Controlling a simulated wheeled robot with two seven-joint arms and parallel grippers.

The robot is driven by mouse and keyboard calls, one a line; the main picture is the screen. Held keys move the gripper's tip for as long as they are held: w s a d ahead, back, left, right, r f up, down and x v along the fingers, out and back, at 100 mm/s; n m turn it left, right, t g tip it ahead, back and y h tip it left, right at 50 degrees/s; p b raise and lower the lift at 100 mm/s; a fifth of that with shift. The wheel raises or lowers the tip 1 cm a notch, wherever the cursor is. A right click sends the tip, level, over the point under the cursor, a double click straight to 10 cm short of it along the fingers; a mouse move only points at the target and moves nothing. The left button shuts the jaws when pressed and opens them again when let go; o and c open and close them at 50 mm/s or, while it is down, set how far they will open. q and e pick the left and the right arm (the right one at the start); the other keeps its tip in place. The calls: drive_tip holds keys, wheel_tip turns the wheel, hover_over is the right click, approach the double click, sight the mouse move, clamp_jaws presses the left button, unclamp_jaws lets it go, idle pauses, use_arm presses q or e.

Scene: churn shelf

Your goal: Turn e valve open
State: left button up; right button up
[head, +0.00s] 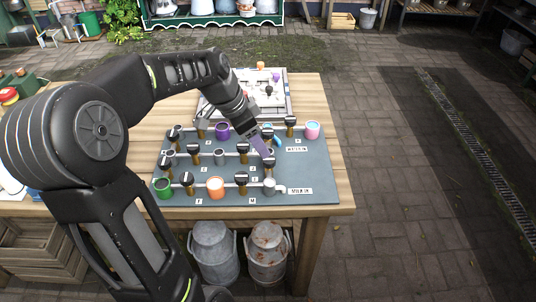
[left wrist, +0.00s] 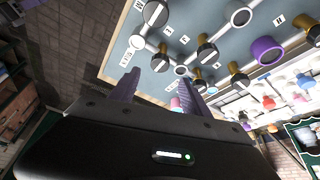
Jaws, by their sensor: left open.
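A grey-blue panel (head: 225,197) lies on the wooden table and carries several valves with black handles and brass bodies, joined by pale pipes. Small letter tags sit beside the valves; most are too small to read, so I cannot tell for sure which valve is e. My left gripper (head: 264,149) reaches over the panel's right part, its purple fingers pointing down close to a black-handled valve (head: 269,163). In the left wrist view the fingers (left wrist: 158,92) are apart with nothing held between them. A valve (left wrist: 207,53) shows beyond them. Contact cannot be told. My right gripper is out of view.
Purple (head: 222,130), orange (head: 215,187), green (head: 162,187) and pink (head: 312,129) cups stand on the panel. A white tray (head: 285,78) with small items lies behind it. Metal churns (head: 214,252) stand below the table. Paved floor at the right is open.

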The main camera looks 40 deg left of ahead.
sight(269, 159)
use_arm(q)
drive_tip(key=p+x, duration=0.1)
drive_tip(key=x, duration=0.6)
drive_tip(key=shift+f, duration=0.15)
drive_tip(key=shift+c, duration=0.4)
clamp_jaws()
